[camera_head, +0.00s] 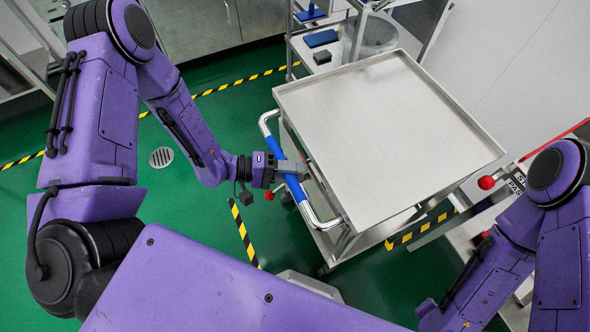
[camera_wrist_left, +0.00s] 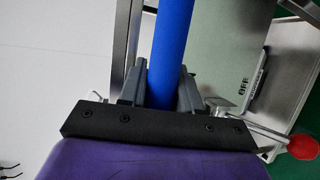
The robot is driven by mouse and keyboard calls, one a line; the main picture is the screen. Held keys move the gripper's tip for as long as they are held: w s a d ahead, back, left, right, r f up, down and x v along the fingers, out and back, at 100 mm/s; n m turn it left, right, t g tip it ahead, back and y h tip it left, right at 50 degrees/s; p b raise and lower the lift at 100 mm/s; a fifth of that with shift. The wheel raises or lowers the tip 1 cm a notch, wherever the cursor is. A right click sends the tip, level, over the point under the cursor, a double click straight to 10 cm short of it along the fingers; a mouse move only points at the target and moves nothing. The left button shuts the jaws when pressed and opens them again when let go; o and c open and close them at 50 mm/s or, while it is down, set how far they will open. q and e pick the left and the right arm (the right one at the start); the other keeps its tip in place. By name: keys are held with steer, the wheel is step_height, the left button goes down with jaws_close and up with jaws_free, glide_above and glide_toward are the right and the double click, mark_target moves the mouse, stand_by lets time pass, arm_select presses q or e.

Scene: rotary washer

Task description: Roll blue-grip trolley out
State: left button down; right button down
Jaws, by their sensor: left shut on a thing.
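The trolley (camera_head: 385,125) is a steel cart with a flat, empty top tray. Its bent metal push handle, on the side toward my left arm, has a blue grip (camera_head: 288,180). My left gripper (camera_head: 296,170) is at the middle of that handle, shut on the blue grip. In the left wrist view the blue grip (camera_wrist_left: 172,45) runs between the two grey fingers (camera_wrist_left: 161,88). My right arm shows at the lower right, but its gripper is not in view. The lower part of the trolley is mostly hidden under the tray.
A red knob (camera_head: 486,182) is close to the trolley's right side. Green floor with a drain (camera_head: 161,157) and yellow-black tape (camera_head: 243,236) is open at the left.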

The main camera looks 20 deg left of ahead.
arm_select(q)
steer(key=c, duration=0.9)
jaws_free()
steer(key=shift+o, duration=0.2)
steer(key=v, duration=1)
steer(key=shift+a, duration=0.25)
steer(key=shift+s, duration=0.1)
